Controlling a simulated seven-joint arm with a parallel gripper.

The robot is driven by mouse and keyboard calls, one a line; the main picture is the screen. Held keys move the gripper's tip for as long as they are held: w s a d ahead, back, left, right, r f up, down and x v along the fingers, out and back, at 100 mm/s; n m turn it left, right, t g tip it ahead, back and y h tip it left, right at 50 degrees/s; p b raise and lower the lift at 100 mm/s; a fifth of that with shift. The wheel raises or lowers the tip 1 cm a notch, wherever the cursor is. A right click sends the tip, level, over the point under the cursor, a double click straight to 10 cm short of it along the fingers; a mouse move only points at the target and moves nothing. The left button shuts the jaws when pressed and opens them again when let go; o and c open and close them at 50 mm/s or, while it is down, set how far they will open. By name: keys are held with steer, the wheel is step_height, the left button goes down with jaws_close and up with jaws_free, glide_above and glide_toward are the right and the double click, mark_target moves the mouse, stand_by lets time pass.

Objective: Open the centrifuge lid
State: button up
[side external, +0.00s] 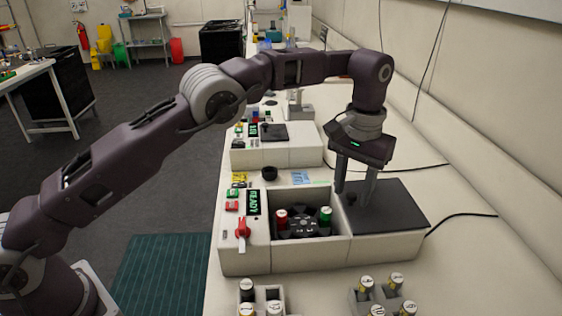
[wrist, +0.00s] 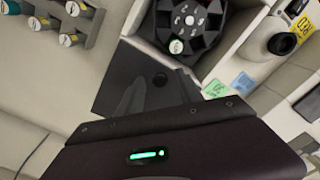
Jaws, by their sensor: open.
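The centrifuge (side external: 245,258) is a white box with a READY display and a red lever (side external: 243,229). Its chamber is uncovered, and the dark rotor (side external: 301,223) shows inside with a red-sided and a green-sided tube. The rotor also shows in the wrist view (wrist: 188,22).
A similar white machine (side external: 265,157) with a dark top stands behind. Racks of capped tubes stand in front, at the centre (side external: 262,298) and right (side external: 383,295). A black round cup (side external: 269,173) sits between the machines.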

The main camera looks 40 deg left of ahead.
steer(key=s+a, duration=1)
steer(key=shift+s+a, duration=0.4)
step_height(320, 180, up, 8)
steer(key=s+a+r+t, duration=0.1)
steer(key=s+a+r, duration=0.1)
steer(key=s, duration=0.4)
steer(key=s+a+r+t, duration=0.2)
steer(key=s+a+r, duration=0.1)
steer(key=s, duration=0.4)
steer(key=shift+s+a+r, duration=0.15)
steer(key=shift+s+r, duration=0.05)
steer(key=shift+r, duration=0.45)
